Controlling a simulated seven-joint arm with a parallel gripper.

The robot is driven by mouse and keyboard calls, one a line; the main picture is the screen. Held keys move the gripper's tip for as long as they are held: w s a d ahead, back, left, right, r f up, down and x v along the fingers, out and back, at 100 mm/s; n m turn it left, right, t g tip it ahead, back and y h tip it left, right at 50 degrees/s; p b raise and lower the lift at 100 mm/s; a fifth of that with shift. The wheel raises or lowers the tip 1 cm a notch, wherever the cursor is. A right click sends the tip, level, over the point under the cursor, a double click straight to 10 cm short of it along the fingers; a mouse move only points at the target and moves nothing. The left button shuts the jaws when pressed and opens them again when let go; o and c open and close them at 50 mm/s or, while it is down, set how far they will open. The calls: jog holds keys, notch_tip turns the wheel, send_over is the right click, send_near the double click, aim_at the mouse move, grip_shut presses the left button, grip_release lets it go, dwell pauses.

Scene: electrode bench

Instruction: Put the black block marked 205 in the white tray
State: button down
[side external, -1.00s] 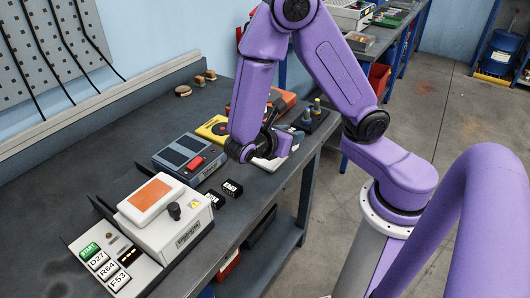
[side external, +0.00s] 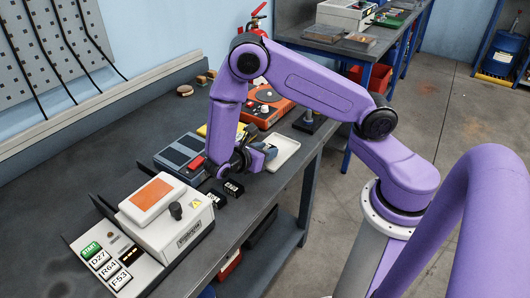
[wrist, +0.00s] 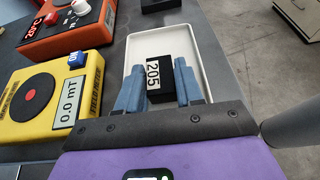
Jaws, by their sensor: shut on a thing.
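The black block marked 205 (wrist: 162,80) is between the two blue fingers of my gripper (wrist: 159,68) in the wrist view, with its white label showing. The white tray (wrist: 200,42) lies behind and around the block in that view, so the block appears over the tray. In the side view my gripper (side external: 265,151) is at the left part of the white tray (side external: 287,151), tilted with its fingers pointing right. The block cannot be made out there. I cannot tell whether the block touches the tray floor.
Two other black blocks (side external: 233,189) lie on the bench near the white-and-orange device (side external: 160,215). A yellow meter (wrist: 50,100) and an orange hotplate (wrist: 66,30) stand left of the tray in the wrist view. The bench edge is close on the tray's right.

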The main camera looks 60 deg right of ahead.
jog(key=shift+f, duration=0.3)
jog(key=c, duration=0.7)
grip_release()
jog(key=shift+f, duration=0.15)
jog(key=shift+c, duration=0.2)
